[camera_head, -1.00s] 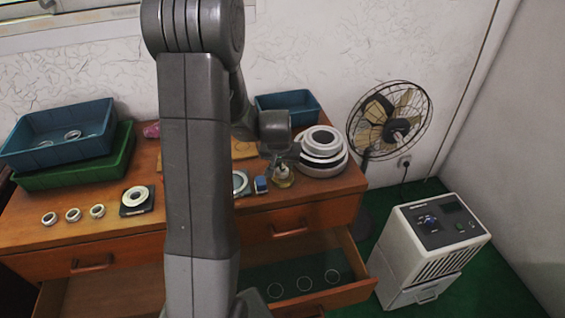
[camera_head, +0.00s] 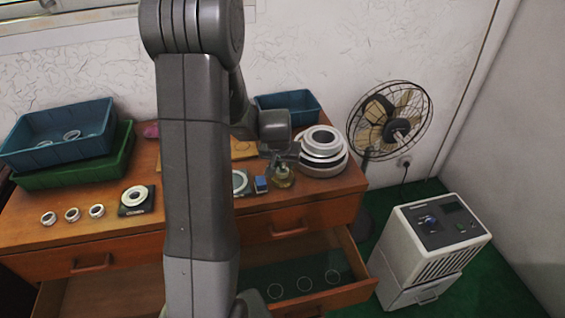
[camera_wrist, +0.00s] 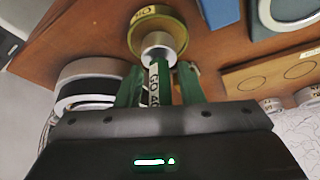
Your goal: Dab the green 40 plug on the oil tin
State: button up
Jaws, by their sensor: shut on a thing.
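My gripper (camera_wrist: 158,78) is shut on the green 40 plug (camera_wrist: 154,84), whose shaft carries black lettering on a white band. The plug's silver end (camera_wrist: 160,45) points away from the gripper, over the oil tin (camera_wrist: 148,18). The tin is round and brass-coloured with dark lettering. The plug's end overlaps the tin in the wrist view; I cannot tell whether they touch. In the head view my gripper (camera_head: 282,160) is right above the tin (camera_head: 283,182) near the chest's right side, and the plug is too small to make out clearly.
Stacked large rings (camera_head: 322,165) stand close right of the tin. A blue block (camera_head: 261,184) is just left of it. A blue bin (camera_head: 290,103) is behind. Small rings (camera_head: 72,214) lie at left. An open drawer (camera_head: 325,297) sticks out below.

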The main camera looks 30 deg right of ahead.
dwell(0.4)
jog(key=shift+r+p, duration=2.15)
jog(key=shift+r, duration=1.4)
jog(key=shift+f, duration=0.1)
